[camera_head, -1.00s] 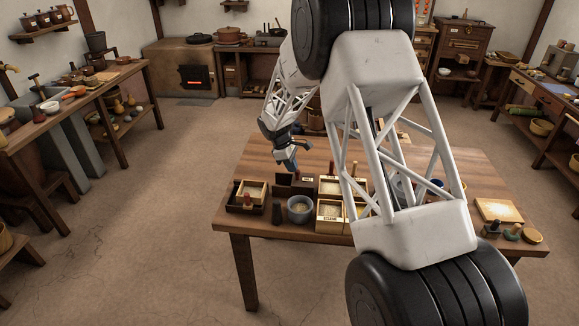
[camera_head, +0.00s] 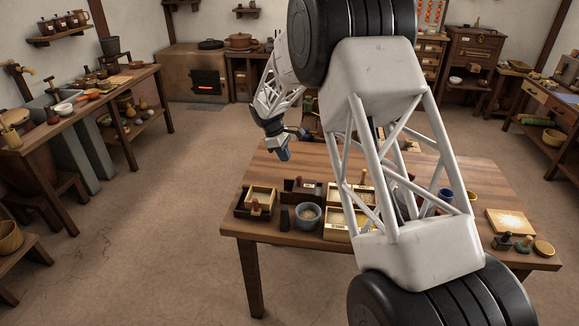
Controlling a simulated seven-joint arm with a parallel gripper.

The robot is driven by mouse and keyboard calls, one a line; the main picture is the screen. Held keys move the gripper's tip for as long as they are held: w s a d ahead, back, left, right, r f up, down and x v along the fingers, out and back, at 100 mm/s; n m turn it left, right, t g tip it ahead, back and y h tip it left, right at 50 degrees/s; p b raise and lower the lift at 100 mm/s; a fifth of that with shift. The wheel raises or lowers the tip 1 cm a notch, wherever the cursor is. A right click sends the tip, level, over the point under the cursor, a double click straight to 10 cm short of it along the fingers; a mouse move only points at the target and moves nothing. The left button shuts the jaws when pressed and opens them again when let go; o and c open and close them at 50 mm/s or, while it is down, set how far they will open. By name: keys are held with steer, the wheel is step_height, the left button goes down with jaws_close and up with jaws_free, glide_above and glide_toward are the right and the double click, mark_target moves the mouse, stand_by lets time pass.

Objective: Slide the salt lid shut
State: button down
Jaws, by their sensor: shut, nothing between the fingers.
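Several small boxes stand on the wooden table, and I cannot read their labels to tell which holds salt. A dark box (camera_head: 310,192) with a small red knob is near the middle of the left half. Pale wooden boxes (camera_head: 337,227) stand to the right, partly hidden by my arm. I cannot make out how far any lid is slid. My gripper (camera_head: 285,156) is shut and empty, above and behind the dark box, apart from it.
A grey-blue bowl (camera_head: 307,216) and a small dark block (camera_head: 285,219) stand at the table's front. My arm hides much of the table's middle. The back left tabletop is bare.

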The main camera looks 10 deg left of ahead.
steer(key=shift+v, duration=1.75)
steer(key=shift+a, duration=1.7)
steer(key=shift+f, duration=0.1)
glide_toward(305, 182)
step_height(305, 182, down, 4)
steer(key=s+a, duration=0.2)
steer(key=a, duration=0.1)
steer(key=shift+d, duration=0.65)
